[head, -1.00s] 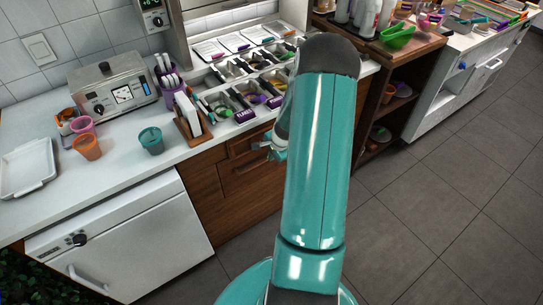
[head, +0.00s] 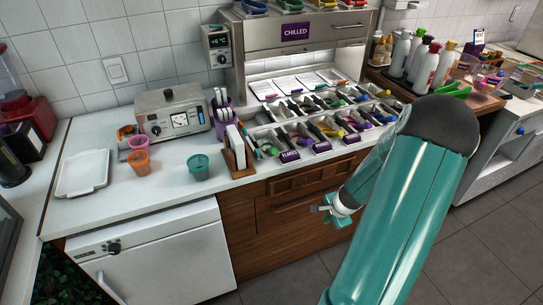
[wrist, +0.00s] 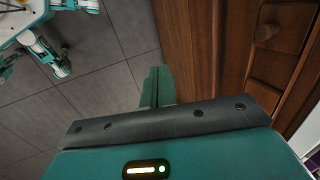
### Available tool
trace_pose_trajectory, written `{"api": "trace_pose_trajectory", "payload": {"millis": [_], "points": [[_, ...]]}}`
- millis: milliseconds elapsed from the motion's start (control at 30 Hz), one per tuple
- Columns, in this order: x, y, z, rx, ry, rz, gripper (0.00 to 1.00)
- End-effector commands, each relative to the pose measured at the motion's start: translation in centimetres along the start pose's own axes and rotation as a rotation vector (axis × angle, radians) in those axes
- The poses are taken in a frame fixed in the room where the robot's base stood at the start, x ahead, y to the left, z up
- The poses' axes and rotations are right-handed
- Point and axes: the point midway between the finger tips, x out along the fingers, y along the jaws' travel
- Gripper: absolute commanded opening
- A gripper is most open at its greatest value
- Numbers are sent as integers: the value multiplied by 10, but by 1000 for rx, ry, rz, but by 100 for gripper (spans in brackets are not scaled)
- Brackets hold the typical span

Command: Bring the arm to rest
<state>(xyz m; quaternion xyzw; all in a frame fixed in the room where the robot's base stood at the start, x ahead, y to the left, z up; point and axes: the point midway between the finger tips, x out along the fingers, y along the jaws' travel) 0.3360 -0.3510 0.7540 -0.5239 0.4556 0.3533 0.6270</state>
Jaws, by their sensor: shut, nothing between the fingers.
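My gripper (head: 322,212) hangs at the end of my folded teal arm, in front of the brown wooden drawers and below the counter's front edge. In the wrist view its teal fingers (wrist: 157,86) are together with nothing between them. They point along the wooden cabinet front, with grey floor to the left. The gripper looks apart from the drawers, though the exact gap is hard to tell. My upper arm covers part of the right side of the head view.
The counter (head: 150,198) holds a white tray (head: 83,173), a teal cup (head: 198,167), an orange cup (head: 139,161) and a pink cup (head: 138,143). A chilled topping station (head: 300,42) stands behind. Wooden drawers (head: 262,215) lie close to my gripper. Grey floor (head: 475,245) is open at right.

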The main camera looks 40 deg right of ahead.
Motion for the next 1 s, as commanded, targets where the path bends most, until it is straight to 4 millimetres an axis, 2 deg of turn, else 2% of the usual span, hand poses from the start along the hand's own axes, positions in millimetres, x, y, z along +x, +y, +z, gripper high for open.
{"api": "trace_pose_trajectory", "payload": {"millis": [200, 367, 500, 700, 867, 1000], "points": [[-2, -1, 2, -11, 0, -1, 0], [-25, -25, 22, -138, 3, -2, 0], [-64, -58, 63, -349, 4, -3, 0], [-125, -89, 131, -659, 8, -6, 0], [-174, -99, 187, -892, 16, -15, 0], [-217, -96, 233, -1084, 27, -30, 0]]}}
